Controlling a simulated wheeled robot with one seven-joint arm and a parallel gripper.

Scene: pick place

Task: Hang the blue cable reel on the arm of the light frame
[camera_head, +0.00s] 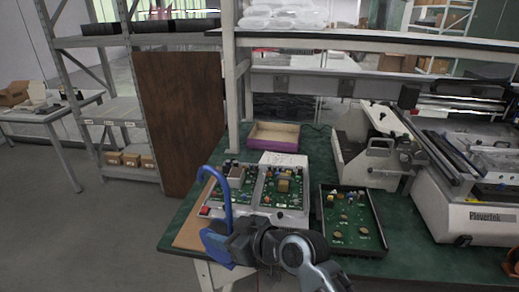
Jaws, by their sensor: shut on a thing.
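The blue cable reel (213,248) is at the table's front left corner in the head view. A curved blue piece, like a hook, rises from it and bends over to the left at the top. My gripper (230,241) is shut on the blue reel and hides part of it. The reel appears in front of the table edge, apart from the boards. I cannot clearly make out a light frame with an arm; a pale upright post (231,95) of the bench shelf stands behind.
The green-topped table (415,262) carries a circuit board in a white case (295,212), a dark board tray (352,222), a purple-sided box (273,136) and a large pale machine (470,215). A brown panel (180,120) and grey shelf stand left. Open floor lies at left.

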